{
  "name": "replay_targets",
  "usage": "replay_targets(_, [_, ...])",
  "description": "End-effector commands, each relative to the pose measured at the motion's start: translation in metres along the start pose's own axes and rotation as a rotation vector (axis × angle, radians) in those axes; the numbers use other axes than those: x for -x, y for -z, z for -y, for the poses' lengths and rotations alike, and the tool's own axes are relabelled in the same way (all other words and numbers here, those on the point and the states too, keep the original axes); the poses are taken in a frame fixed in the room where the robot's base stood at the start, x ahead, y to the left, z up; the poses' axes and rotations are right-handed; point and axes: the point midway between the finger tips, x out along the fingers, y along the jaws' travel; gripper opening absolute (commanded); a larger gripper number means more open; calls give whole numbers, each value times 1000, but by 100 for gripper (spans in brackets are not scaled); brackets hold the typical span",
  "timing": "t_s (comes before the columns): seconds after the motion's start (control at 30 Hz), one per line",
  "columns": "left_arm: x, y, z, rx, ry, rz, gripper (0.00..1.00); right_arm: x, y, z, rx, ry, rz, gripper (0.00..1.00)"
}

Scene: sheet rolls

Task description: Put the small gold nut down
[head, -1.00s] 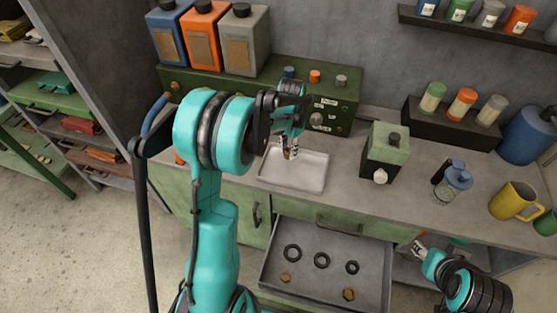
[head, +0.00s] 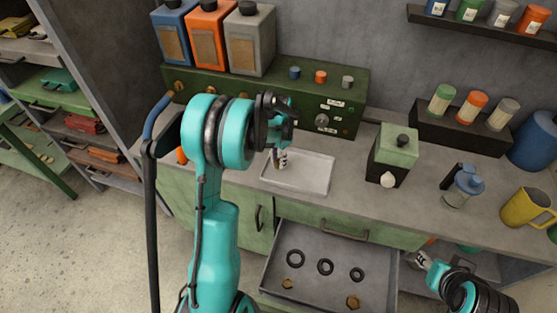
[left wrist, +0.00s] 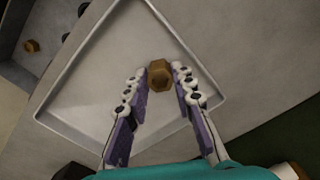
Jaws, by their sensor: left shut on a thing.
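The small gold nut (left wrist: 159,75) sits between the fingertips of my left gripper (left wrist: 156,82) in the left wrist view. My left gripper is shut on it, over the shallow white tray (left wrist: 75,88). In the head view, my left gripper (head: 281,160) is at the left part of the tray (head: 312,184), and the nut cannot be made out there. I cannot tell whether the nut touches the tray floor. My right gripper (head: 424,259) is at the lower right, beside the open drawer; its finger opening is too small to judge.
The open drawer (head: 325,289) below the counter holds three black rings and two gold nuts. A green and black box (head: 393,152), a blue-lidded jar (head: 464,187) and a yellow mug (head: 525,207) stand right of the tray. The tray is otherwise bare.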

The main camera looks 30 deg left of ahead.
Motion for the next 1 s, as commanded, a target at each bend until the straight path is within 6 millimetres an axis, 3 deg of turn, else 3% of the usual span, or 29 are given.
replay_targets(0.07, [-4, 0, 0, 0, 0, 0, 0, -3, -2, 0, 0, 0, 0, 40])
replay_targets(0.1, [-3, 0, 0, 0, 0, 0, 32, -2, -2, 0, 0, 0, 0, 40])
replay_targets(0.17, [-3, 0, 0, 0, 0, 0, 45, -2, -1, 0, 0, 0, 0, 40])
replay_targets(0.57, [5, 0, 0, 0, 0, 0, 45, 3, 2, 0, 0, 0, 0, 40])
replay_targets(1.0, [95, 0, 0, 0, 0, 0, 45, 27, 19, 0, 0, 0, 0, 40])
